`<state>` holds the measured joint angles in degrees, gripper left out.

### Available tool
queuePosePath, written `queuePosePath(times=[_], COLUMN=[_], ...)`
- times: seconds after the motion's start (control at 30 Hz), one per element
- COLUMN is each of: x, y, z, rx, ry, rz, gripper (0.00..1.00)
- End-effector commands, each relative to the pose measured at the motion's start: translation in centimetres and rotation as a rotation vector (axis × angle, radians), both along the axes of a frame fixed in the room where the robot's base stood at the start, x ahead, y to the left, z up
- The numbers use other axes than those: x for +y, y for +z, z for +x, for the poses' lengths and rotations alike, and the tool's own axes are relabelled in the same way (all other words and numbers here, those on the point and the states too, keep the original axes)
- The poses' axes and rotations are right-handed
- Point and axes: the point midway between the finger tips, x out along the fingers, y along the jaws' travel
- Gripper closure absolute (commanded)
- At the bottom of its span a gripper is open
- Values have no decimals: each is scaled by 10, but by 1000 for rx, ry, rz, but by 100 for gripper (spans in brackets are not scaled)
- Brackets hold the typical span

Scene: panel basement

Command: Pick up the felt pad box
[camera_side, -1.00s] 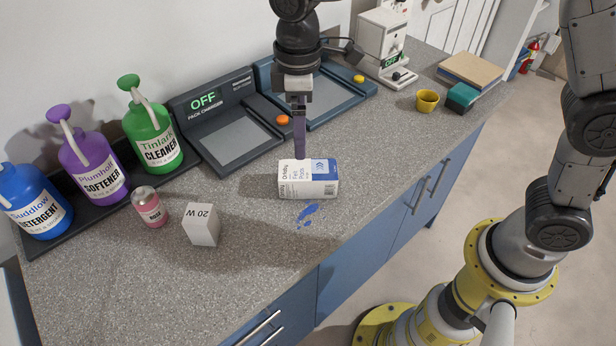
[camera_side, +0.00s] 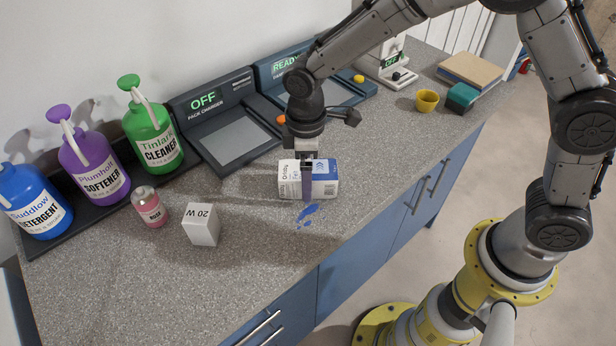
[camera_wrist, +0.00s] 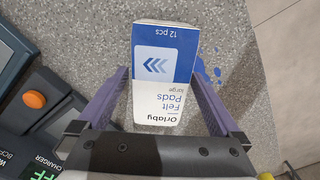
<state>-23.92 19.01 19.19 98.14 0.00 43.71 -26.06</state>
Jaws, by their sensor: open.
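The felt pad box (camera_side: 322,180) is white and blue and lies on the speckled counter. In the wrist view the box (camera_wrist: 165,75) sits between the two purple fingers, its printed face toward the camera, with "Felt Pads" readable. My gripper (camera_side: 307,185) is lowered at the box, with one finger in front of its near side. In the wrist view my gripper (camera_wrist: 165,80) is open, its fingers on either side of the box, with a visible gap at least on the right. The far finger is hidden behind the box in the side view.
A white 20 W box (camera_side: 201,225) and a pink jar (camera_side: 149,207) stand left on the counter (camera_side: 130,285). Pump bottles (camera_side: 152,135) and pack chargers (camera_side: 235,140) line the back. A blue spill (camera_side: 307,213) lies in front of the box. A yellow cup (camera_side: 427,101) stands at right.

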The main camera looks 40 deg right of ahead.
Motion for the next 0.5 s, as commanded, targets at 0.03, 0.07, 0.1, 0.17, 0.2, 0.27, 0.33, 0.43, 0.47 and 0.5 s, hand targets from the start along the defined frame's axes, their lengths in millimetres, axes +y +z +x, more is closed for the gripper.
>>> queuePosePath(times=[0.03,0.07,0.1,0.17,0.2,0.27,0.33,0.43,0.47,0.5], x=[0,0,0,0,0,0,0,0,0,0], y=[-1,-1,-1,-1,-1,-1,-1,0,0,0], z=[0,0,0,0,0,0,0,0,0,0], rx=[0,0,0,0,0,0,-1,-1,-1,-1], ry=[0,0,0,0,0,0,0,0,0,0], rz=[0,0,0,0,0,0,1,1,1,1], gripper=[0,0,0,0,0,11,23,41,47,54])
